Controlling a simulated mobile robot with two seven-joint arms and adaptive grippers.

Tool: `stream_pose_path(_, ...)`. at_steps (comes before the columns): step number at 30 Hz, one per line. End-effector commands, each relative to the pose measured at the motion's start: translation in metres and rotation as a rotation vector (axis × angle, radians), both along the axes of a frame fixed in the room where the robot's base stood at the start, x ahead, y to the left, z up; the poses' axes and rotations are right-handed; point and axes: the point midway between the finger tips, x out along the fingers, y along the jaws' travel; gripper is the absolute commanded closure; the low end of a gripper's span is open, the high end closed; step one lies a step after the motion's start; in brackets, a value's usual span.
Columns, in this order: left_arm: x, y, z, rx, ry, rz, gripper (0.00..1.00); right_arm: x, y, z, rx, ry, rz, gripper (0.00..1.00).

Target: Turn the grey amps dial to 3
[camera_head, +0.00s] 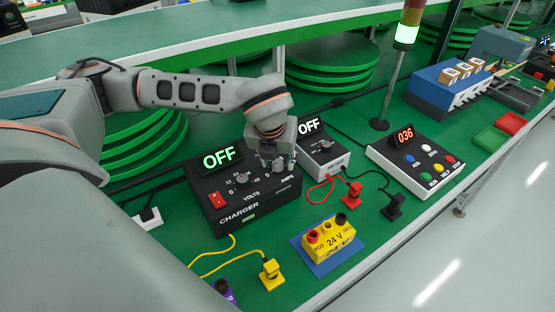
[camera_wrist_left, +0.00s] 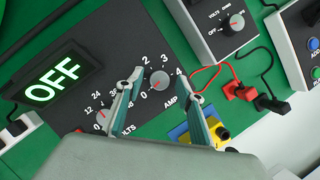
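The grey amps dial (camera_wrist_left: 160,80) is a small round knob on the black charger (camera_head: 228,211), with 0, 2, 3 and 4 readable around it. A small red mark shows at its lower left, towards 0. My left gripper (camera_wrist_left: 160,74) is open, with one fingertip on each side of the dial and a visible gap on both sides. I cannot tell how far the fingertips are above the panel. In the head view the left gripper (camera_head: 272,166) points down at the charger's right part and largely hides the dial. My right gripper is not in view.
The charger's display (camera_head: 219,158) reads OFF. It also has a red switch (camera_head: 215,200) and a volts dial (camera_head: 240,181). A grey meter box (camera_head: 322,160) stands close on the right. A yellow 24 V block (camera_head: 329,240) and a yellow plug (camera_head: 271,274) lie in front.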

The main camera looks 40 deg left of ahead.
Motion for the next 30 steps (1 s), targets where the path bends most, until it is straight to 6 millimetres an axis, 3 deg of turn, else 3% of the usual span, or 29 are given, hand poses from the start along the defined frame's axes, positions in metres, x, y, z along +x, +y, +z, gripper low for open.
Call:
stream_pose_path(7,0.0003,0.0,-0.0005,0.0,0.0,0.0,0.63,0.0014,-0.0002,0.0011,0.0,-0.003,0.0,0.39)
stream_pose_path(11,0.0002,0.0,-0.0005,0.0,0.0,0.0,0.96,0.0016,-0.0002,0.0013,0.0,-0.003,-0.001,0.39)
stream_pose_path(12,0.0002,0.0,-0.0005,0.0,0.0,0.0,1.0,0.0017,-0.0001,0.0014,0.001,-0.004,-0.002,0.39)
stream_pose_path(23,-0.0001,0.0006,-0.0011,0.0,0.001,-0.035,1.0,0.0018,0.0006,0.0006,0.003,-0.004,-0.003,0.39)
stream_pose_path(30,-0.0004,0.0021,-0.0014,0.0,0.0,-0.167,1.0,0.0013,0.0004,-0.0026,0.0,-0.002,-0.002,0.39)
